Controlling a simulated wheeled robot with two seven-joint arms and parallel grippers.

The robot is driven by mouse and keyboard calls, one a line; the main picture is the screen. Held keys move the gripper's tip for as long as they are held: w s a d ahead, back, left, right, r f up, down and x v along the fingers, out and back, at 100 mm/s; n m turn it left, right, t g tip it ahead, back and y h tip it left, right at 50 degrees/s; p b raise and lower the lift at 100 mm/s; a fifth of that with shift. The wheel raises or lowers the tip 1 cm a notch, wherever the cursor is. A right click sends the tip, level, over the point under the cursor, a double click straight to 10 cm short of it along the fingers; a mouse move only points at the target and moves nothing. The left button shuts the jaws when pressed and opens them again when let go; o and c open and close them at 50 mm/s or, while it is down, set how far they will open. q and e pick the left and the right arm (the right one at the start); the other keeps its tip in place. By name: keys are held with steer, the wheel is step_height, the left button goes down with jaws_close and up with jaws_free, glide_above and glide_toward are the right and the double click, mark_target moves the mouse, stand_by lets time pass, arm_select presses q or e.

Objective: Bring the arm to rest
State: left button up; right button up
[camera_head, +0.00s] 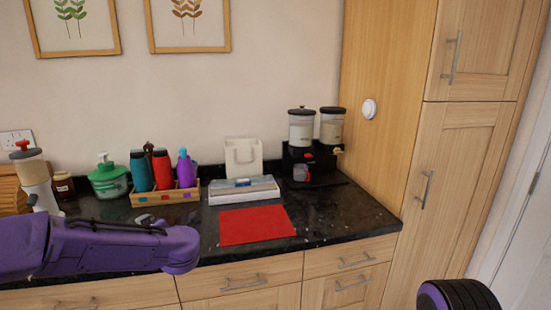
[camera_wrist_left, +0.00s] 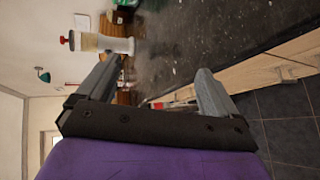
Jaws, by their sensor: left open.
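My left arm, purple, comes in from the left in the head view and lies across the front left of the counter (camera_head: 345,215); its gripper cannot be made out there. In the left wrist view my left gripper (camera_wrist_left: 165,85) is open, its two grey fingers spread with nothing held between them. The counter edge and drawer fronts lie beyond the fingers. My right gripper is not in view; a purple and black part of mine shows at the lower right of the head view.
A red mat (camera_head: 256,225) lies near the counter's front. Behind it are a white box (camera_head: 244,190), a wooden bottle rack (camera_head: 165,196) and a black twin dispenser (camera_head: 312,165). A white dispenser with a red knob (camera_head: 37,182) stands at left. Tall cabinets (camera_head: 460,170) close the right side.

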arm_select(q)
steer(key=s+d+f+m+h, duration=0.25)
steer(key=s+f+m, duration=0.4)
steer(key=f, duration=0.45)
steer(key=s+d+f+m+h, duration=0.25)
steer(key=s+f+m, duration=0.45)
steer(key=f, duration=0.5)
steer(key=s+a+f+m+g, duration=0.1)
steer(key=s+f+m+g, duration=0.2)
steer(key=s+f, duration=0.4)
steer(key=s+a+f+m+g+h, duration=0.1)
steer(key=s+f+m, duration=0.4)
steer(key=s, duration=1.6)
steer(key=shift+a+f+g+h, duration=0.3)
steer(key=shift+a+f+g, duration=0.4)
steer(key=shift+f+g, duration=0.25)
steer(key=shift+s+m, duration=0.1)
steer(key=shift+m, duration=0.15)
